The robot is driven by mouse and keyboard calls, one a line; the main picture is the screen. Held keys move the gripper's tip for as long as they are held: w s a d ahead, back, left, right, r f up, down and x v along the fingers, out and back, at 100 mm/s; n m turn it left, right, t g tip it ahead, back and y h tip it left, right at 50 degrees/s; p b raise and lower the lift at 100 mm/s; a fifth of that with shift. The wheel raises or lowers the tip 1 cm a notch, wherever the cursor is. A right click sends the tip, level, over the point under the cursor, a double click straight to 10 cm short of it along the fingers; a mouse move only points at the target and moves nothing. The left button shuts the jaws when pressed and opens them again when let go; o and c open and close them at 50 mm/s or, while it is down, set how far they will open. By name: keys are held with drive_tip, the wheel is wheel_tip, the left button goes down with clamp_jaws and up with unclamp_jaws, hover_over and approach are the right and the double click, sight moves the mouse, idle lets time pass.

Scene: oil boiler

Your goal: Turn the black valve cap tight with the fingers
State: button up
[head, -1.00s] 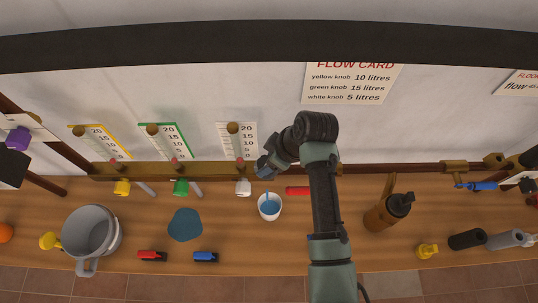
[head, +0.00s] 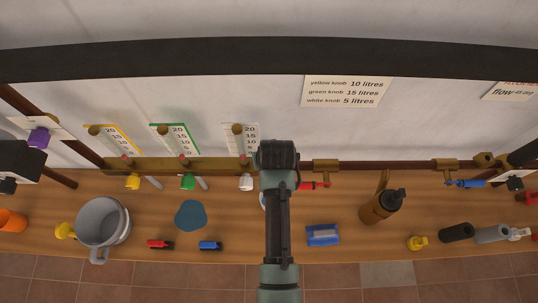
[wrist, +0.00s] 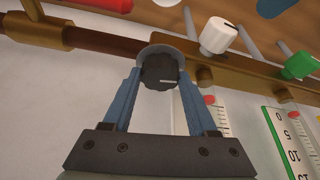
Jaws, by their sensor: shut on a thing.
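The black valve cap (wrist: 158,73) shows in the wrist view, a dark ribbed knob with a pale line on its face. A round grey rim shows behind it, at the brass pipe. My gripper (wrist: 159,76) is shut on the cap, with one blue fingertip on each side of it. In the head view my arm hides the cap and the fingers.
The brass manifold (head: 205,164) runs along the wall, with a white knob (wrist: 217,36) and a green knob (wrist: 299,65) close beside the cap. A red-handled valve (head: 313,186) is right of my arm. A brown bottle (head: 381,207) stands farther right.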

drive_tip(key=shift+m+h, duration=0.3)
drive_tip(key=shift+m, duration=0.8)
drive_tip(key=o, duration=1.4)
drive_tip(key=b+v, duration=0.2)
drive_tip(key=v, duration=1.1)
drive_tip(key=shift+a, duration=0.15)
